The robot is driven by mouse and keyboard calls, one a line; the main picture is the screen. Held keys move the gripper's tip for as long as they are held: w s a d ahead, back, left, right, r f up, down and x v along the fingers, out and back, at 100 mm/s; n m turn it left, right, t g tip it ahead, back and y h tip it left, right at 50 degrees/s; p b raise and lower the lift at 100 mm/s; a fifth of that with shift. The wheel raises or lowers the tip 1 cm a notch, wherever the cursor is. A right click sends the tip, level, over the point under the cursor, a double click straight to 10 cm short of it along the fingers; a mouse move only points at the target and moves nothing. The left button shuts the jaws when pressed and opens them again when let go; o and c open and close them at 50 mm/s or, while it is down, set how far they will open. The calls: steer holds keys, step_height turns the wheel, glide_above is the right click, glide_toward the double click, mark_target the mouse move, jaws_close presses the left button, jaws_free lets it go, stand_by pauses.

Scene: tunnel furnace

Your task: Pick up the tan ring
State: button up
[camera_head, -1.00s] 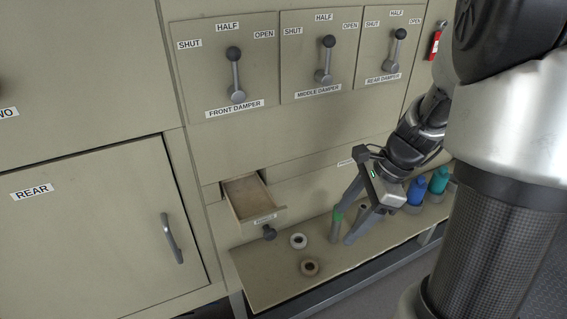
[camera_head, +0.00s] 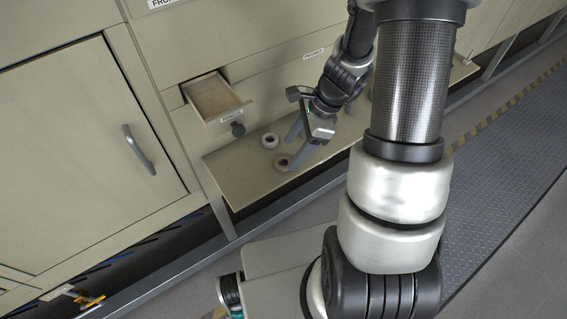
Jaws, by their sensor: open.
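The tan ring (camera_head: 277,163) lies flat on the shelf (camera_head: 235,180) below the small open drawer, near the shelf's front edge. My gripper (camera_head: 290,154) reaches down from the upper right with its fingers apart. One fingertip is close to the tan ring's right side and the other is further back, near the white ring. Nothing is held between the fingers. I cannot tell whether a fingertip touches the tan ring.
A white ring (camera_head: 265,141) lies just behind the tan ring. The open drawer (camera_head: 212,98) juts out above the shelf, with a dark knob (camera_head: 238,130). A closed door with a handle (camera_head: 139,149) is at the left. The left part of the shelf is clear.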

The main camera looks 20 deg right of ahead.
mark_target(287, 159)
steer(key=x, duration=0.4)
steer(key=shift+s+b, duration=0.1)
steer(key=shift+b, duration=0.2)
steer(key=c, duration=1.1)
